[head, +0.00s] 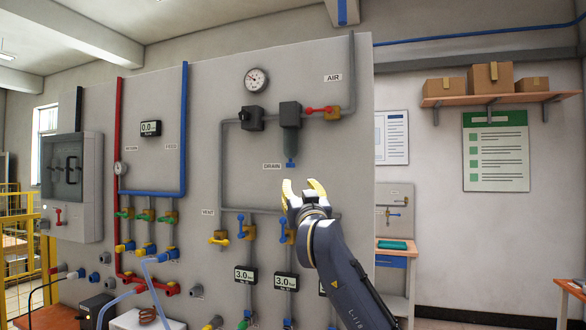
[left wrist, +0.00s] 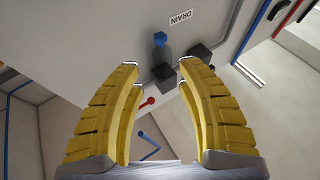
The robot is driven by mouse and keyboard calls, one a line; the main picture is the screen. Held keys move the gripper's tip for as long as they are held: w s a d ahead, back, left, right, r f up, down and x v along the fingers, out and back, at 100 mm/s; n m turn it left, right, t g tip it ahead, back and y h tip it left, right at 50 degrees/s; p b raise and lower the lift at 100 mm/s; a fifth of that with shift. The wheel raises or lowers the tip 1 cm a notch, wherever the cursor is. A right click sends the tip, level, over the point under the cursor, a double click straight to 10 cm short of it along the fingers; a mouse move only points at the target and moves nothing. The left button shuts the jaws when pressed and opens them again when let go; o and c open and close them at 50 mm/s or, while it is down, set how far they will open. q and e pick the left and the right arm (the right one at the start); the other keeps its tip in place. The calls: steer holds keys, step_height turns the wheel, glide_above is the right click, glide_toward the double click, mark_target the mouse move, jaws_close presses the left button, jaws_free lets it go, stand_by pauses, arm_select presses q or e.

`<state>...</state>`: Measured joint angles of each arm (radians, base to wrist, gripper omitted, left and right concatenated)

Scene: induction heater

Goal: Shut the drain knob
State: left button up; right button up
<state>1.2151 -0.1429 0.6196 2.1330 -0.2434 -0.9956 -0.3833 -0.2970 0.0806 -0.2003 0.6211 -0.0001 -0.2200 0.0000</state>
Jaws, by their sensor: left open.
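The drain knob (head: 291,163) is a small blue knob under the dark filter bowl (head: 290,115) on the grey panel, beside the DRAIN label (head: 272,166). In the left wrist view the blue knob (left wrist: 160,39) shows beyond the fingertips, near the DRAIN label (left wrist: 181,18). My left gripper (head: 302,186) has yellow fingers, is open and empty, and is just below the knob in the head view. In the left wrist view its fingers (left wrist: 159,62) stand wide apart, with the knob apart from both. My right gripper is not in view.
A red-handled valve (head: 320,110) is on the AIR pipe to the upper right of the knob. Blue-handled valves (head: 241,227) and pipes lie below. A pressure gauge (head: 256,80) is above. The panel around the knob is mostly bare.

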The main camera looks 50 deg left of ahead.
mark_target(291, 166)
arm_select(q)
steer(key=x, duration=1.6)
steer(key=shift+r, duration=0.1)
steer(key=shift+d, duration=0.1)
jaws_close()
